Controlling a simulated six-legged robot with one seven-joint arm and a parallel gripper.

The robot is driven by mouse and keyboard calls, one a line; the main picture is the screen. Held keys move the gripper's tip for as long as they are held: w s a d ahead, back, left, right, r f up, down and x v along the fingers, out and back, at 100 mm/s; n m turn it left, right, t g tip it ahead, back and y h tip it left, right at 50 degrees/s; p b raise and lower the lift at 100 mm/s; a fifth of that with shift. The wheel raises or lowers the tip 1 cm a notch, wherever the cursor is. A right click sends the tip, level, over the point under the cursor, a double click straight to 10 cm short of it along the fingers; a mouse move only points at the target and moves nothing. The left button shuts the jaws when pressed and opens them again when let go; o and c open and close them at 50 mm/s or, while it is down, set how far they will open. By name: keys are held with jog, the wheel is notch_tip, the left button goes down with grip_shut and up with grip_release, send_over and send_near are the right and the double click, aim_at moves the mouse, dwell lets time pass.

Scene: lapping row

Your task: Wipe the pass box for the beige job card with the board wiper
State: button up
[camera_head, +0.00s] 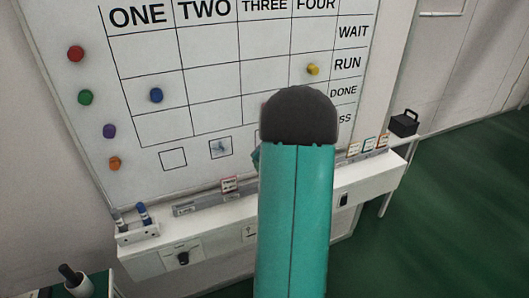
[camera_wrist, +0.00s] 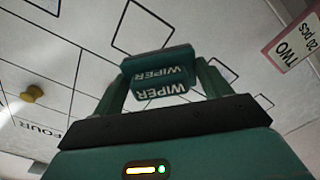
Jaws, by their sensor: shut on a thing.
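My gripper (camera_wrist: 160,85) is shut on the board wiper (camera_wrist: 160,62), a teal block lettered WIPER, in the wrist view. It is close to the whiteboard; I cannot tell whether the wiper touches it. In the head view my arm hides most of the gripper and wiper. Square pass boxes are drawn low on the board: the one under ONE (camera_head: 173,158) looks clean, and the one under TWO (camera_head: 220,148) has a grey-blue smudge. Others are hidden behind my arm. A red-edged card (camera_head: 229,185) marked TWO in the wrist view (camera_wrist: 292,42) stands below. I cannot tell which card is beige.
Round magnets, such as the yellow magnet (camera_head: 313,69), are on the board. A black box (camera_head: 404,123) stands at right.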

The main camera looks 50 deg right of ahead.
jog(key=shift+v, duration=1.5)
